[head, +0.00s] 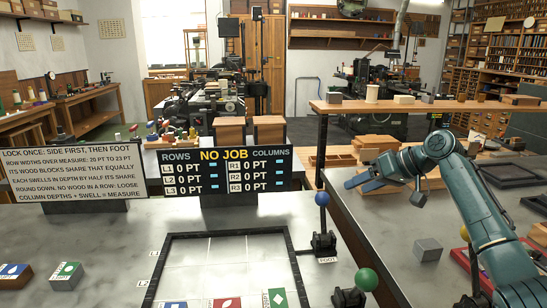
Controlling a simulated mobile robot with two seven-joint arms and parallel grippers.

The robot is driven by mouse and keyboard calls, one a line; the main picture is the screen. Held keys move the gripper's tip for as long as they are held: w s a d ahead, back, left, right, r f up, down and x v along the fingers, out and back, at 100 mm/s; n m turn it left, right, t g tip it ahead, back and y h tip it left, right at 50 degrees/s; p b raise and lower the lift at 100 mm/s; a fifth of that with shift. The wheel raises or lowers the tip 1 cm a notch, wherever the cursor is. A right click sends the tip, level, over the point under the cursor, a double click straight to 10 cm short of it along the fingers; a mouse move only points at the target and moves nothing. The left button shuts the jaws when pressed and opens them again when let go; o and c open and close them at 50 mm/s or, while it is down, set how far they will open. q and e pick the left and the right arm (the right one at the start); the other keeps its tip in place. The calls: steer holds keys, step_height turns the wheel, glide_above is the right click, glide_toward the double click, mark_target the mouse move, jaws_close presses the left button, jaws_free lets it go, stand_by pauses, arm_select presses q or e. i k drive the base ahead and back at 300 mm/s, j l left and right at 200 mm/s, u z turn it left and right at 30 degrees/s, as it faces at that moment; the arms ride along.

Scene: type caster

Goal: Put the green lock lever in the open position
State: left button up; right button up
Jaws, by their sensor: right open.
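The green lock lever (365,280) has a green ball knob on a short arm. It rises from a black base (347,298) at the bottom edge, right of the black frame (290,258). Its lower part is cut off by the picture edge. A similar lever with a blue ball (322,199) stands upright farther back on its own black base (323,243). My right gripper (357,185) is open and empty. It is above and beyond the green knob, well apart from it, pointing left. My left gripper is not in view.
A black scoreboard (230,172) reading "NO JOB" and a white instruction sign (75,170) stand behind the frame. Coloured-top blocks (66,272) lie at left and at the frame's front. A grey cube (428,250) sits on the right. The grey table between is mostly clear.

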mark_target(366, 279)
steer(key=k, duration=0.95)
